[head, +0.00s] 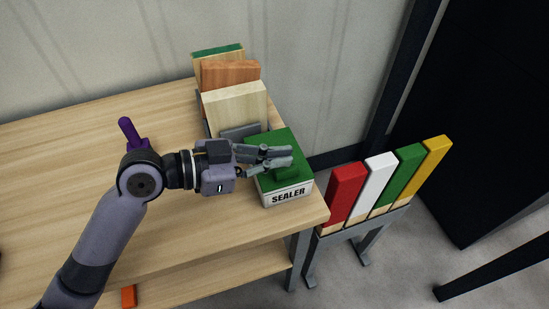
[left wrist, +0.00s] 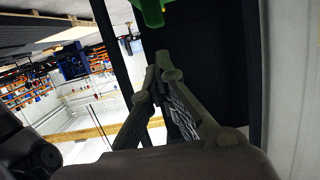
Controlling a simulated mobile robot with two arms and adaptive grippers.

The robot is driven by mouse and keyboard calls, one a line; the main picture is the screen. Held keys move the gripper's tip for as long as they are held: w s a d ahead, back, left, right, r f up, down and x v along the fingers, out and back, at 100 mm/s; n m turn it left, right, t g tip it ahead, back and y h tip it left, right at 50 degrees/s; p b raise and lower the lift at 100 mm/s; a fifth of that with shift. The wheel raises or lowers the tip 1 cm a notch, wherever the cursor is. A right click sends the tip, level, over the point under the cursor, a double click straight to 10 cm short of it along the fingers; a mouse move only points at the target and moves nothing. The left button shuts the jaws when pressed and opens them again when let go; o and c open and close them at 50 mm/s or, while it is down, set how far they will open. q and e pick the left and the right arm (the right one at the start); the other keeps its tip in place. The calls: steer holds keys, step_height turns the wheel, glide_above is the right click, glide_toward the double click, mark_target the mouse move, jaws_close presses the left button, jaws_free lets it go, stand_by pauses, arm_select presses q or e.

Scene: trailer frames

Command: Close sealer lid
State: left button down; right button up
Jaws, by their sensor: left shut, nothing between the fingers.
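The sealer box (head: 287,195), white with black SEALER lettering, stands at the right end of the wooden bench. Its green lid (head: 297,141) lies on top and looks flat; whether it is fully down I cannot tell. A green handle on the lid is partly hidden by my fingers. My left gripper (head: 288,156) is shut and empty, reaching across the lid from the left at the handle; contact is unclear. In the left wrist view my shut fingers (left wrist: 158,78) point up toward a green part (left wrist: 151,12), likely the handle. My right gripper is not in view.
Wooden boards (head: 236,106) stand in a rack behind the sealer. A purple object (head: 130,131) stands behind my left arm. A small stand (head: 358,229) with red, white, green and yellow blocks is right of the bench (head: 60,150). The left bench top is mostly clear.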

arm_select(q)
step_height(320, 180, up, 3)
steer(key=shift+f+p, duration=0.2)
steer(key=shift+p, duration=0.4)
steer(key=shift+s+a+f+b, duration=0.1)
steer(key=shift+a+f+b, duration=0.1)
steer(key=shift+a+b, duration=0.2)
steer(key=shift+s+a+f+b, duration=0.1)
steer(key=shift+a+f+b, duration=0.15)
steer(key=shift+a, duration=0.25)
steer(key=b+v, duration=0.2)
steer(key=v, duration=0.6)
steer(key=shift+a+r, duration=0.15)
steer(key=shift+r, duration=0.15)
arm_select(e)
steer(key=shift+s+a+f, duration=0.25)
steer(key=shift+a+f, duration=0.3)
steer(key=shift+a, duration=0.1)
